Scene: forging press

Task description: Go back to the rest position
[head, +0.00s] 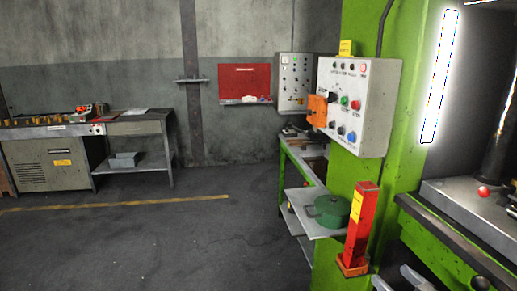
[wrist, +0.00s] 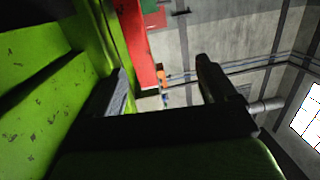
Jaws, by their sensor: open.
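My gripper (wrist: 163,90) shows in the wrist view with its two dark fingers apart. Nothing is seen between the fingers. Green machine metal (wrist: 40,75) fills the left of that view, close beside the left finger. A red upright piece (wrist: 138,45) and a grey wall (wrist: 215,35) lie beyond the fingers. In the head view, pale grey parts show at the bottom right edge, cut off by the frame; I cannot tell the fingers there.
The green press frame (head: 412,190) stands at the right with a control box (head: 358,105). A red post (head: 361,220) and a green round pot (head: 332,211) on a grey shelf (head: 305,198) stand before it. A bench (head: 135,126) is far left. The middle floor (head: 150,245) is clear.

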